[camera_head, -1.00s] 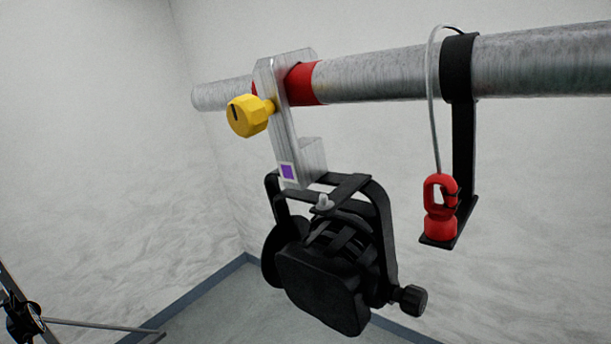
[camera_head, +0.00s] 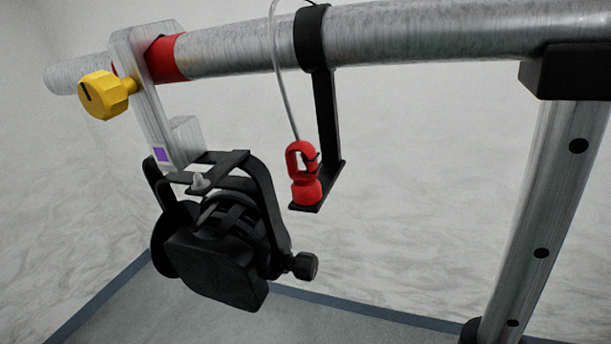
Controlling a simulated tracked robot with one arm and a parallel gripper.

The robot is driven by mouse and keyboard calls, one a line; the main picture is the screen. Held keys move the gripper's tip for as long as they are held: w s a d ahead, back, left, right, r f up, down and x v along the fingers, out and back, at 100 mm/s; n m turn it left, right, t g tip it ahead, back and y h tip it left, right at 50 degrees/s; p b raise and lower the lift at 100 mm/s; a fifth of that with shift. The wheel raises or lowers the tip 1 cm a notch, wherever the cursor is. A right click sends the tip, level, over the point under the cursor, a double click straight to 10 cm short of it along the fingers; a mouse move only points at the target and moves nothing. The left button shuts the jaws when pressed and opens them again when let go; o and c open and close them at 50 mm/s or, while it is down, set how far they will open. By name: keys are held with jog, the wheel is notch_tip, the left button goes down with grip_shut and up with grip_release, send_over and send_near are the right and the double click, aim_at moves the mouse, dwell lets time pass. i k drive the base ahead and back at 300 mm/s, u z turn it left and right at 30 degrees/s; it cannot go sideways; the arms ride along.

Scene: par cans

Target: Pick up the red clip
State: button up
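The red clip (camera_head: 304,176) stands upright on the small foot of a black hanging bracket (camera_head: 327,120), right of the picture's middle top. A thin grey cable (camera_head: 283,80) runs up from the clip towards the metal pipe and out of the top of the picture. The clip has a ring-shaped upper part and a wider round base. My gripper does not show in this view, so its opening and its distance from the clip cannot be seen.
A black par can (camera_head: 215,265) hangs left of the clip from a metal clamp (camera_head: 150,100) with a yellow knob (camera_head: 103,95). The horizontal pipe (camera_head: 420,38) runs above. A metal upright (camera_head: 545,200) stands at right. Space between clip and upright looks clear.

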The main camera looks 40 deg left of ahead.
aim_at(308, 155)
jog(key=u, duration=1.35)
jog(key=k, duration=1.35)
jog(key=z, duration=0.9)
jog(key=i, duration=1)
jog(key=u, duration=0.05)
